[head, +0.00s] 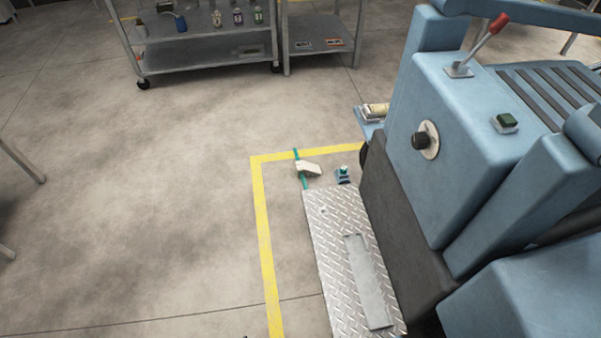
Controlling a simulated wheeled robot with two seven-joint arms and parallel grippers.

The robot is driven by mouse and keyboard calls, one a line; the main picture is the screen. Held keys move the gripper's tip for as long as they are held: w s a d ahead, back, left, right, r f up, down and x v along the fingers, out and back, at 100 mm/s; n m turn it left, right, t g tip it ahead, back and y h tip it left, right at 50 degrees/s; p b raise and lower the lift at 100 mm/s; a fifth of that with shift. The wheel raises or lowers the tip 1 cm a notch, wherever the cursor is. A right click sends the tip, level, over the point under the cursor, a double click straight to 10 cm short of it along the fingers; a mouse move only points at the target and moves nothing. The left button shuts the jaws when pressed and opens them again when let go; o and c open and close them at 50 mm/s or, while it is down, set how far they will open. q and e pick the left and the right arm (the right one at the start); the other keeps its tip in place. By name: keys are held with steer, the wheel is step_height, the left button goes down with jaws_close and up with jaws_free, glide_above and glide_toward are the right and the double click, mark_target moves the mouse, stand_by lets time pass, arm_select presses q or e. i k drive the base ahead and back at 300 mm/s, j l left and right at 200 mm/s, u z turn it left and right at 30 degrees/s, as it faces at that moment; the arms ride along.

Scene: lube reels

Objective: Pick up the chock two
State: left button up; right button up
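A small cream wedge-shaped block (309,168) lies on the floor inside the yellow line corner, with a thin teal strip (304,183) running beside or under it. A small blue-grey piece with a teal top (344,177) sits just to its right, near the machine. Both look like possible chocks, but no label shows and I cannot tell which is chock two. Neither of my grippers is in view.
A large blue machine (405,95) with a red-handled lever fills the right side. A diamond-plate metal step (330,245) lies at its foot, just in front of the wedge. A wheeled metal shelf (205,58) stands at the back.

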mark_target(303, 170)
steer(key=k, duration=0.65)
steer(key=z, duration=2.1)
steer(key=k+j, duration=0.1)
steer(key=j, duration=0.5)
steer(key=k+j, duration=0.1)
steer(key=j, duration=1.15)
steer(key=k+j, duration=0.15)
steer(key=j, duration=0.45)
steer(key=k+j, duration=0.1)
steer(key=j, duration=0.55)
steer(key=k+j, duration=0.1)
steer(key=j, duration=0.5)
steer(key=k+j, duration=0.1)
steer(key=j, duration=0.5)
steer(key=k+j, duration=0.1)
steer(key=j, duration=0.55)
